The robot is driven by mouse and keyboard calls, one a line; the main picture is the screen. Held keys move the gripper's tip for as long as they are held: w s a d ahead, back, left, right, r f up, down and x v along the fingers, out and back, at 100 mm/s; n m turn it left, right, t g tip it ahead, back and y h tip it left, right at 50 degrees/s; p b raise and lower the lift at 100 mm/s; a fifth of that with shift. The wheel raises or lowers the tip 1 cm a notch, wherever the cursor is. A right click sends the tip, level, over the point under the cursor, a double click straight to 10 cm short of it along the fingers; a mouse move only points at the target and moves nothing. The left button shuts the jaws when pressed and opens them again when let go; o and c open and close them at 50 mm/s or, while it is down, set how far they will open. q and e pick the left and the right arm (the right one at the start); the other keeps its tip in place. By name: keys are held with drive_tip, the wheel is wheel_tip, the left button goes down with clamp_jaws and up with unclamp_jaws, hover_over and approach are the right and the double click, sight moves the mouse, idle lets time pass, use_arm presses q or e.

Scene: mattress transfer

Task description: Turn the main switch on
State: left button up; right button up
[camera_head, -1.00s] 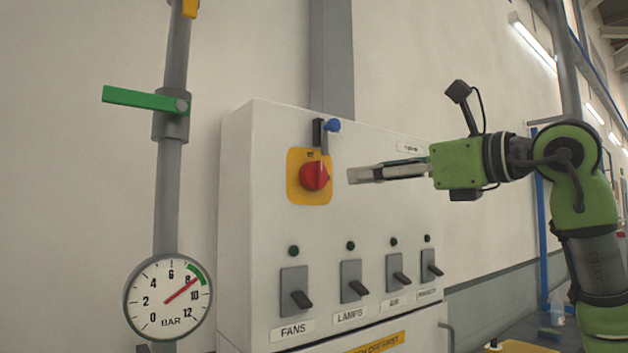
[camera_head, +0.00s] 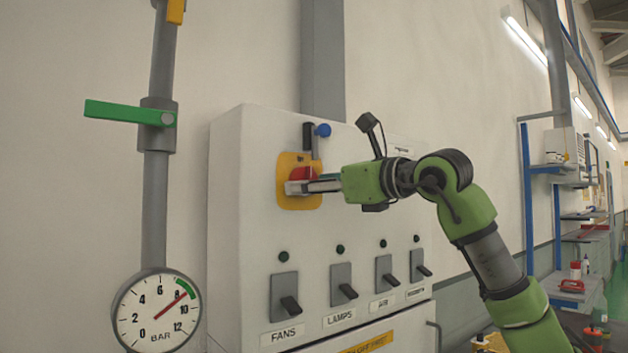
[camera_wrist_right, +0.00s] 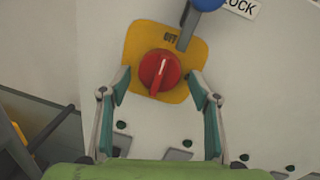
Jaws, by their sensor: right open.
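The main switch is a red rotary knob (camera_wrist_right: 159,72) on a yellow plate (camera_head: 285,165), on the front of a white cabinet. In the right wrist view its ridge runs nearly upright, and the plate reads "OFF" at the top. My right gripper (camera_head: 290,187) is in front of the knob and hides its lower part in the head view. In the right wrist view the gripper (camera_wrist_right: 161,88) is open, one finger on each side of the knob, apart from it. I cannot tell how far the fingertips are from the plate. My left gripper is not in view.
A grey lever with a blue ball (camera_head: 322,130) stands above the plate. Several grey toggle switches (camera_head: 340,285) line the cabinet (camera_head: 235,230) below. A pipe at left carries a green valve handle (camera_head: 115,112) and a pressure gauge (camera_head: 157,312).

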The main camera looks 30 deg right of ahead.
drive_tip(key=c, duration=1.1)
drive_tip(key=shift+m, duration=0.4)
drive_tip(key=m+b, duration=0.2)
drive_tip(key=m, duration=0.4)
drive_tip(key=m+t+h+b, duration=0.1)
drive_tip(key=m+b, duration=0.1)
drive_tip(key=m, duration=0.4)
drive_tip(key=a+m+b, duration=0.1)
drive_tip(key=m+b, duration=0.1)
drive_tip(key=m, duration=0.4)
drive_tip(key=shift+r+h, duration=0.1)
drive_tip(key=shift+h, duration=0.2)
drive_tip(key=shift+m, duration=0.3)
